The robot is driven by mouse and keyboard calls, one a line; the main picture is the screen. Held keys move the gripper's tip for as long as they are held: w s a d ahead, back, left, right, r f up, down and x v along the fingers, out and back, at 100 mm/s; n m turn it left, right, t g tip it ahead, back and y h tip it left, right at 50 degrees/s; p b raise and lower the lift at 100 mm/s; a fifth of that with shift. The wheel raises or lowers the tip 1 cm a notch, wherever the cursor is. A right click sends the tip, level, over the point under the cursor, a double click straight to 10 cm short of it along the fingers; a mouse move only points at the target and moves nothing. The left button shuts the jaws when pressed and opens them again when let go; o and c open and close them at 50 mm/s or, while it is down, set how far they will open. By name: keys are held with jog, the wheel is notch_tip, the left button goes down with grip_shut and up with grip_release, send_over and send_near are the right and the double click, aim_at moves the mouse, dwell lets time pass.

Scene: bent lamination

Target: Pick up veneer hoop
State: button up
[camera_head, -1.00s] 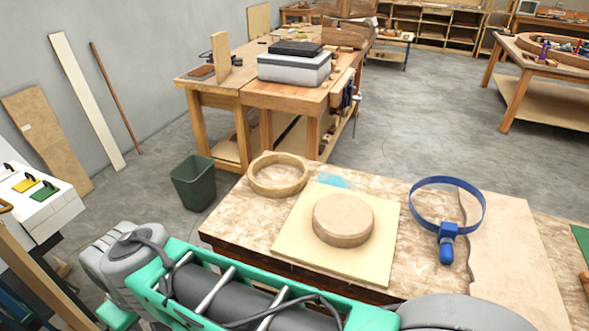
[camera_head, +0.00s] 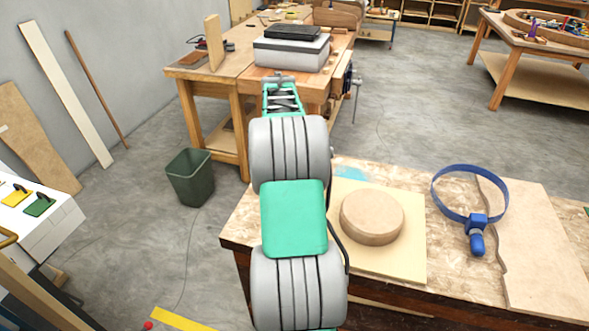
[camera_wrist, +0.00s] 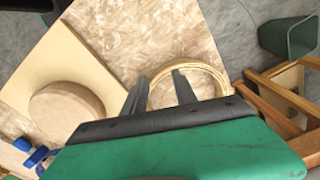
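The veneer hoop (camera_wrist: 212,71) is a pale wooden ring lying on the workbench near its edge, seen in the wrist view. In the head view my arm hides it. My gripper (camera_wrist: 160,76) is open and empty, its two dark fingers apart. The fingers overlap the left part of the hoop in the wrist view. I cannot tell how high they are above it, and no contact shows.
A round wooden form (camera_head: 371,216) stands on a pale square board (camera_head: 400,262) beside the hoop. A blue strap clamp (camera_head: 477,232) lies further right on the workbench (camera_head: 240,222). A green bin (camera_head: 190,177) stands on the floor to the left. Another wooden bench (camera_head: 222,75) stands behind.

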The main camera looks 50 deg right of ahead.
jog(key=s+d+f+m, duration=0.1)
jog(key=d, duration=0.2)
jog(key=s+d+f+m, duration=0.1)
jog(key=s+d+f, duration=0.1)
jog(key=d, duration=0.1)
jog(key=s+d+f+m, duration=0.1)
jog(key=s+d+f, duration=0.1)
jog(key=d, duration=0.1)
jog(key=shift+d+m, duration=0.2)
jog(key=shift+m, duration=0.2)
jog(key=f, duration=0.2)
jog(key=f+p, duration=0.1)
jog(key=f, duration=0.2)
jog(key=f+p, duration=0.1)
jog(key=f, duration=0.1)
jog(key=shift+w+a+f, duration=0.15)
jog(key=shift+w+a, duration=0.1)
jog(key=shift+c, duration=0.4)
grip_shut()
